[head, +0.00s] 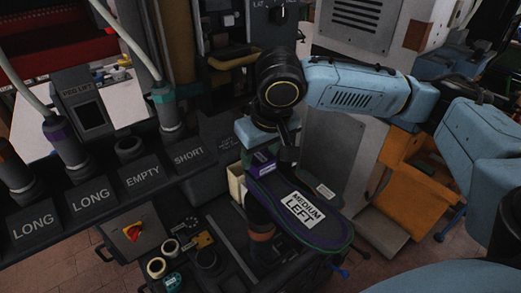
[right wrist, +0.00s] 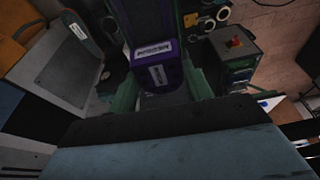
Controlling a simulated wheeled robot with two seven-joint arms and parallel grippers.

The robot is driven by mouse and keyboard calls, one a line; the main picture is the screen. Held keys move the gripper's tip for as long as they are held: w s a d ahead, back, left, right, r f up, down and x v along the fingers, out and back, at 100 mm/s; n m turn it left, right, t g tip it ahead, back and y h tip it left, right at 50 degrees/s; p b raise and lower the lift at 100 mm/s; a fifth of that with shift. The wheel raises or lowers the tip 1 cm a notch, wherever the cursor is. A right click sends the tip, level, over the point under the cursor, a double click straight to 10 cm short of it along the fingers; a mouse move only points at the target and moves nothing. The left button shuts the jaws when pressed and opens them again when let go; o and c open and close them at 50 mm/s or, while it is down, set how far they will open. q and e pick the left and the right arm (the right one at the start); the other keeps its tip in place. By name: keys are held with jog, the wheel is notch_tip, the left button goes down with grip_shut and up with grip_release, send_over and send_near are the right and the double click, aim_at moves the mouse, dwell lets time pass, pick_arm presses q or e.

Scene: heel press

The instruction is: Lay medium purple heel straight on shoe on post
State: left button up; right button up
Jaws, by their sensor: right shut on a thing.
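The medium purple heel (head: 263,163) is a small purple block with a white label. My right gripper (head: 270,153) is shut on it, and in the right wrist view the green fingers (right wrist: 161,88) stand on both sides of the heel (right wrist: 158,72). The shoe (head: 325,232) lies sole up, dark with a purple and green edge and a "MEDIUM LEFT" label. The heel is at the shoe's far end, roughly in line with it; I cannot tell whether they touch. The post (head: 261,232) is mostly hidden under the shoe. My left gripper is out of view.
A dark rack with "LONG", "EMPTY" and "SHORT" plates (head: 143,177) stands to the left. A control box with a red knob (head: 133,230) and several rings (head: 157,267) lie below it. Another labelled dark sole (head: 319,188) is beyond the shoe. An orange cabinet (head: 408,195) stands right.

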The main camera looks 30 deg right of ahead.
jog(key=shift+f, duration=0.25)
jog(key=o, duration=1.1)
jog(key=shift+c, duration=0.2)
jog(key=p+v, duration=0.1)
jog(key=v, duration=1.2)
jog(key=shift+r, duration=0.2)
jog(key=shift+f, duration=0.1)
